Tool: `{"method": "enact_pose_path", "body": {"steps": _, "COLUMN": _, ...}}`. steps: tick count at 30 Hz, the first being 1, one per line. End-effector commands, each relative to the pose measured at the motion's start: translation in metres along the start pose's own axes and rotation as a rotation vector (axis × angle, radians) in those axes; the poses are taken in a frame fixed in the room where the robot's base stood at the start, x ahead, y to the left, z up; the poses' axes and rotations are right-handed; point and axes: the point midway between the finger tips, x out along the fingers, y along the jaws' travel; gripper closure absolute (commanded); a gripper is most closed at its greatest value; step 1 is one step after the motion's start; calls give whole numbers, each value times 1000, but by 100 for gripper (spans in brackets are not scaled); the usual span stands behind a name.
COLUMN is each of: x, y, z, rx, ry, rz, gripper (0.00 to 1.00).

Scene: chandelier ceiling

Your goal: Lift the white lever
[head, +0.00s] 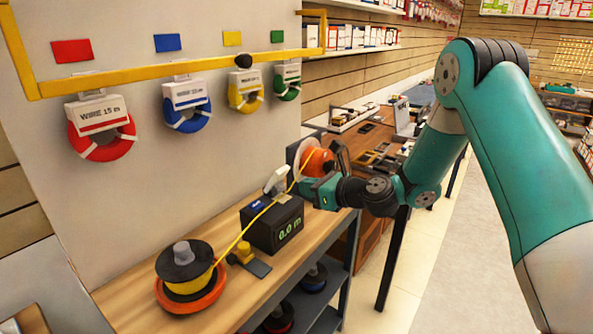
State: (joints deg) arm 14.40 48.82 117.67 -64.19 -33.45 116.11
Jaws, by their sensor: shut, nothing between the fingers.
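The white lever (277,180) stands up at a tilt from the top of a black measuring box (268,228). The box sits on the wooden bench, and its green display reads 0.0 m. My gripper (303,188) is shut and empty. It comes in from the right, just right of the lever and above the box's right end. The fingertips are small and dark here, and I cannot tell whether they touch the lever.
A yellow wire runs from the spool (187,272) at the front left, past the box, to the orange reel (317,162) behind my gripper. A small yellow tool (247,257) lies before the box.

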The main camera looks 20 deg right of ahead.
Motion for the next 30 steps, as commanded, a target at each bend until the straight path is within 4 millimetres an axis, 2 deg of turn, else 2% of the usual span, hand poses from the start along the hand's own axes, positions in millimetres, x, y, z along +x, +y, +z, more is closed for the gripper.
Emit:
{"method": "enact_pose_path", "body": {"steps": 3, "x": 16, "y": 1, "z": 16, "rx": -4, "ry": -2, "rz": 2, "gripper": 100}}
{"method": "enact_pose_path", "body": {"steps": 9, "x": 30, "y": 0, "z": 27, "rx": -3, "ry": 0, "rz": 0, "gripper": 100}}
{"method": "enact_pose_path", "body": {"steps": 23, "x": 32, "y": 0, "z": 29, "rx": 0, "ry": 2, "rz": -1, "gripper": 100}}
{"method": "enact_pose_path", "body": {"steps": 30, "x": 31, "y": -3, "z": 36, "rx": 1, "ry": 36, "rz": -4, "gripper": 100}}
